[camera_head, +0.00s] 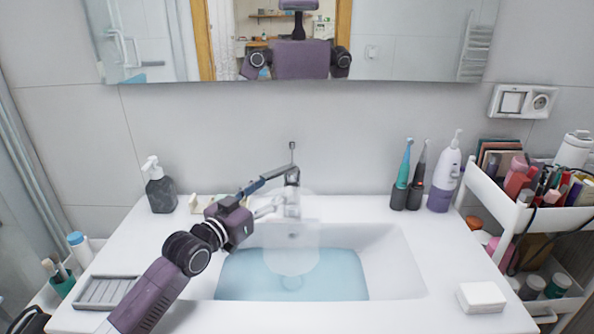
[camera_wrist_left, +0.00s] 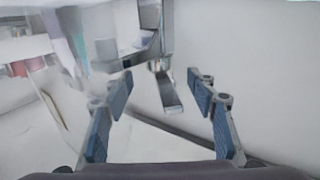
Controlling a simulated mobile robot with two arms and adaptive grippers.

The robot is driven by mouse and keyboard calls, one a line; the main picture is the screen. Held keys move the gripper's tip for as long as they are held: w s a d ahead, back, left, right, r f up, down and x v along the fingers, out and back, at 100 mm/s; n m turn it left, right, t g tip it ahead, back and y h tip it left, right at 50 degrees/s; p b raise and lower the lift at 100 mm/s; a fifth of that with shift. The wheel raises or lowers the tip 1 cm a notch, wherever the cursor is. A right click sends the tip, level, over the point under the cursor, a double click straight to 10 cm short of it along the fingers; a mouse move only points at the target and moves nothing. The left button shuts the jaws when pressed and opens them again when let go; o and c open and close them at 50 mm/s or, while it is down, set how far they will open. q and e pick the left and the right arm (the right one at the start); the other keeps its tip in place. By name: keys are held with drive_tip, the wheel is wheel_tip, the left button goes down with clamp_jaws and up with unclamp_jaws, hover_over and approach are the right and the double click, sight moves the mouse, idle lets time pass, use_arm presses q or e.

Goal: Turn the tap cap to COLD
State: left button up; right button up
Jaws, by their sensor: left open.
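The chrome tap (camera_head: 292,198) stands at the back middle of the basin, with a thin upright lever (camera_head: 292,152) above it. My left gripper (camera_head: 284,188) reaches in from the left and is open, its fingers spread beside the top of the tap. In the left wrist view, chrome tap parts (camera_wrist_left: 168,88) show between the two blue-padded fingers of the left gripper (camera_wrist_left: 160,88), with a visible gap on each side. I cannot read any COLD mark, and the cap's setting cannot be told. My right gripper is out of view.
The basin (camera_head: 395,265) holds bluish water, with a pale translucent shape below the tap. A dark soap dispenser (camera_head: 160,192) stands left. Electric toothbrushes (camera_head: 403,180) and a white-purple device (camera_head: 443,180) stand right, near a cosmetics cart (camera_head: 497,205). The mirror hangs behind.

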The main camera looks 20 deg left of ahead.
sight(287, 177)
use_arm(q)
drive_tip(key=shift+p+x, duration=0.4)
drive_tip(key=shift+x, duration=3.35)
drive_tip(key=shift+s, duration=0.1)
clamp_jaws()
